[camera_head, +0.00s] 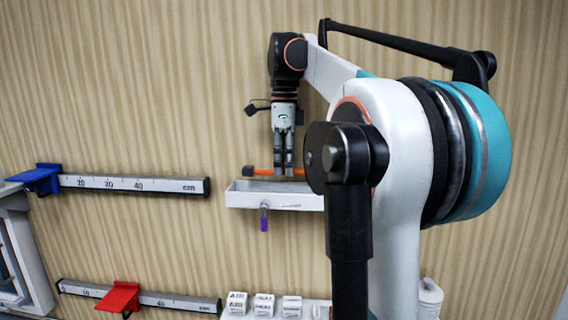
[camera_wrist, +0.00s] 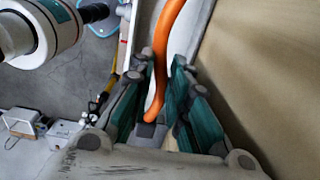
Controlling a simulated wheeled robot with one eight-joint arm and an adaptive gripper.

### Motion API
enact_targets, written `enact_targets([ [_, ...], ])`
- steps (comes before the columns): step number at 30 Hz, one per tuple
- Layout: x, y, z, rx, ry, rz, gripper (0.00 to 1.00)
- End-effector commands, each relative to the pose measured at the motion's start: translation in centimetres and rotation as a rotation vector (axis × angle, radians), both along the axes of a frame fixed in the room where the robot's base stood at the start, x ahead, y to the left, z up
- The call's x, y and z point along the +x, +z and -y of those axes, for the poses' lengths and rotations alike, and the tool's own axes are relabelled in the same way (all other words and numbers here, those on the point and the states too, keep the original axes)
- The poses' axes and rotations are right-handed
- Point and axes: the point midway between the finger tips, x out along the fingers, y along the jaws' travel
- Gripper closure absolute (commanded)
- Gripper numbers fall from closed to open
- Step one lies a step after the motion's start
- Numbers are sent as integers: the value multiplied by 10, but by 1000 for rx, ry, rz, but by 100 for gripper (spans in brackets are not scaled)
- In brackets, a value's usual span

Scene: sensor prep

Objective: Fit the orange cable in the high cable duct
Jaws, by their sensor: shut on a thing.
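The orange cable (camera_head: 262,171) shows as a short, roughly level piece on both sides of my fingertips, just above the white high cable duct (camera_head: 240,200) on the wall. My gripper (camera_head: 284,170) points down and is shut on the cable. In the wrist view the cable (camera_wrist: 168,35) runs from the top edge down between the fingers of my gripper (camera_wrist: 160,85). A pale channel-like surface lies behind it there. The duct's front wall hides its inside in the head view, so I cannot tell whether any cable lies in it.
A purple-tipped piece (camera_head: 264,222) hangs below the duct. At left are a ruler rail with a blue slider (camera_head: 42,178) and a lower one with a red slider (camera_head: 120,298). White lettered blocks (camera_head: 264,304) stand at the bottom. My arm covers the right side.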

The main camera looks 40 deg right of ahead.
Motion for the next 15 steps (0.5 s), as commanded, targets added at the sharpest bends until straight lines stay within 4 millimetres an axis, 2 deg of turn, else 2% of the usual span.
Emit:
enact_targets([
  [15,0,-46,0,0,0,0,100],
])
